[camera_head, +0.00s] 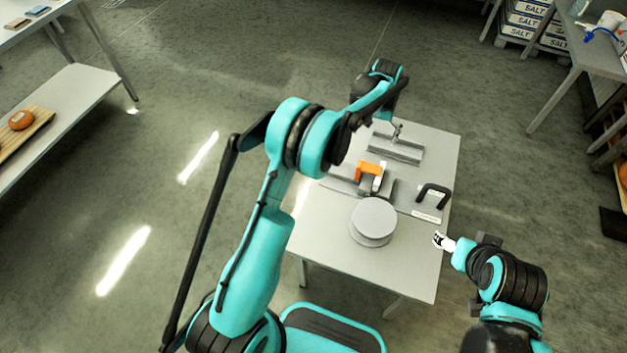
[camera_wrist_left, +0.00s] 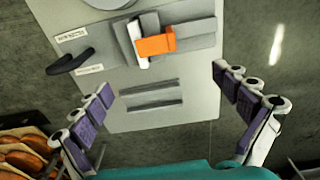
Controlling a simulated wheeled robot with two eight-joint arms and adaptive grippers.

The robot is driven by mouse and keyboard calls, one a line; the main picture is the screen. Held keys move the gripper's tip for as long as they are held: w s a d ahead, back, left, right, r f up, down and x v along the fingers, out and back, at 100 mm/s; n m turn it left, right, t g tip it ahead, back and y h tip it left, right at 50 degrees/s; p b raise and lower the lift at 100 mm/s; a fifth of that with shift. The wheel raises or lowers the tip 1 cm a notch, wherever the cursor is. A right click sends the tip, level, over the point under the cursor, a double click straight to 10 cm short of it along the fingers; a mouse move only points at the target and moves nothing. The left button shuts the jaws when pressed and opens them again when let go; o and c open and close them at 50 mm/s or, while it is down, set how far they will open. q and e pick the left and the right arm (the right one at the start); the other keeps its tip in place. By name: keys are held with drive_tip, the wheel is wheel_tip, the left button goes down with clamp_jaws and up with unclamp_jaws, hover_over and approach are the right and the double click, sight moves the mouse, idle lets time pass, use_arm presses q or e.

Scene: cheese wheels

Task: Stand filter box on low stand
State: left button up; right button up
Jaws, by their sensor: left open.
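An orange block (camera_head: 369,170) sits against an upright white piece (camera_head: 378,182) on a grey fixture in the middle of the table; I take this pair for the filter box, but cannot be sure. They also show in the left wrist view as the orange block (camera_wrist_left: 155,44) and the white piece (camera_wrist_left: 137,38). A round grey disc (camera_head: 373,220), possibly the low stand, is at the table's near side. My left gripper (camera_head: 393,128) is over the far part of the table, open and empty, mostly hidden by its arm.
A grooved grey block (camera_head: 396,148) lies on the far part of the table (camera_head: 415,270), under my left gripper. A black handle (camera_head: 433,193) stands at the right beside white labels. The table's near right corner is clear. Other benches stand far left and right.

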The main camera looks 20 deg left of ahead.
use_arm(q)
drive_tip(key=s+a+r+t, duration=0.2)
drive_tip(key=s+a+r, duration=0.1)
drive_tip(key=s+r, duration=0.6)
drive_tip(key=s+a+r+t, duration=0.1)
drive_tip(key=s+a+r, duration=0.2)
drive_tip(key=s+r, duration=0.55)
drive_tip(key=s+a+f+t, duration=0.1)
drive_tip(key=s+f, duration=0.1)
drive_tip(key=s, duration=0.7)
drive_tip(key=s+a+f+t, duration=0.1)
drive_tip(key=s+a+t, duration=0.1)
drive_tip(key=s, duration=0.7)
drive_tip(key=shift+f+t, duration=0.3)
drive_tip(key=shift+f, duration=0.1)
drive_tip(key=shift+a, duration=0.1)
